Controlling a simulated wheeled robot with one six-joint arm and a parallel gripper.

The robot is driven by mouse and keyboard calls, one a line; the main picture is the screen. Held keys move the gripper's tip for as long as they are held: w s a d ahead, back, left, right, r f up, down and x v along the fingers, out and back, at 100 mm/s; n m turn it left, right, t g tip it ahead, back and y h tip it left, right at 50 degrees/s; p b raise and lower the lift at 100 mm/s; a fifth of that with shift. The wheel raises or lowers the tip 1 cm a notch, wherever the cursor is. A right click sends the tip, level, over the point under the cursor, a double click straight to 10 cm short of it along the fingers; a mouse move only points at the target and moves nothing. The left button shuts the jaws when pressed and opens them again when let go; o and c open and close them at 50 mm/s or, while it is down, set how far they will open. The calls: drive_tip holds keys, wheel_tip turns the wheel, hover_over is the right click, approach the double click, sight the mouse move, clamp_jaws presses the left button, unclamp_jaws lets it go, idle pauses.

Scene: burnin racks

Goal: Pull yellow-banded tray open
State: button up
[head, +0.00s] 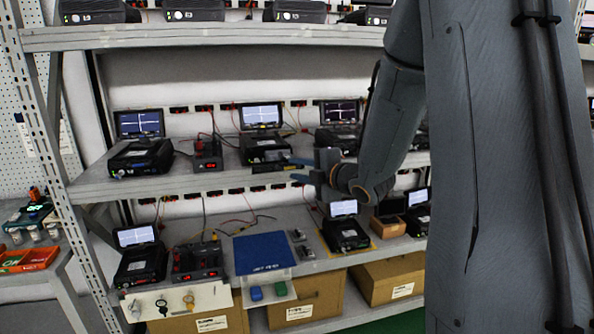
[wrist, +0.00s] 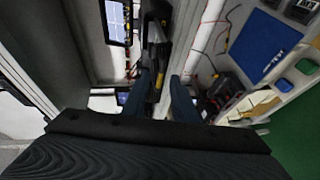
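A dark, low tray front (head: 275,167) sticks out at the edge of the middle shelf, under a black unit with a lit screen (head: 262,117). A small yellowish mark shows on it, too small to read as a band. My gripper (head: 293,170) is at its right end, its two blue fingers apart, one above the other. In the wrist view my gripper (wrist: 160,100) is open, with a dark bar (wrist: 156,70) running into the space between the fingers. I cannot tell whether either finger touches it.
Other black units with screens (head: 140,138) share the middle shelf (head: 105,185). The lower shelf holds a blue mat (head: 264,252), a unit on a yellow mat (head: 345,232) and a white panel (head: 170,303). Cardboard boxes (head: 310,300) stand below. A rack post (head: 55,165) rises at left.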

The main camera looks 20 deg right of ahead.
drive_tip(key=b+v, duration=0.1)
drive_tip(key=v, duration=0.6)
drive_tip(key=shift+b, duration=0.3)
drive_tip(key=shift+f, duration=0.1)
drive_tip(key=s+a+f+m+g+h, duration=0.1)
drive_tip(key=s+f+m+g+h, duration=0.5)
drive_tip(key=f+m, duration=0.65)
drive_tip(key=s+a+f+m+g, duration=0.2)
drive_tip(key=s+a+m+g, duration=0.1)
drive_tip(key=s, duration=0.5)
drive_tip(key=s+a+f+m+g+y, duration=0.1)
drive_tip(key=s+a+f+m+g, duration=0.2)
drive_tip(key=s, duration=0.5)
drive_tip(key=shift+s+a+m+g, duration=0.25)
drive_tip(key=shift+a+m+g, duration=0.45)
drive_tip(key=shift+a+m, duration=0.45)
